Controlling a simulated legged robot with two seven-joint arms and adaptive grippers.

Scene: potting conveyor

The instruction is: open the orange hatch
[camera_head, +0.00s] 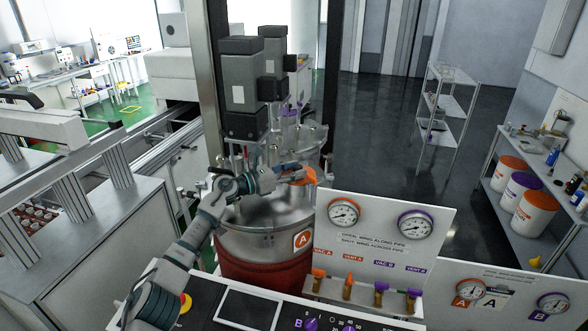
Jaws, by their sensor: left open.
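The orange hatch (308,177) sits on the right part of the metal lid of tank A (262,238). The arm hides part of it, and I cannot tell whether it is raised or flat. My left gripper (292,171) reaches in from the left, over the lid, with its open fingers at the hatch's left side. Whether the fingers touch the hatch is not clear. My right gripper is not in view.
A tall grey motor unit (242,85) stands on a post behind the hatch. A white gauge panel (385,235) with orange and purple valves rises at the front right. A control console (240,308) lies in front.

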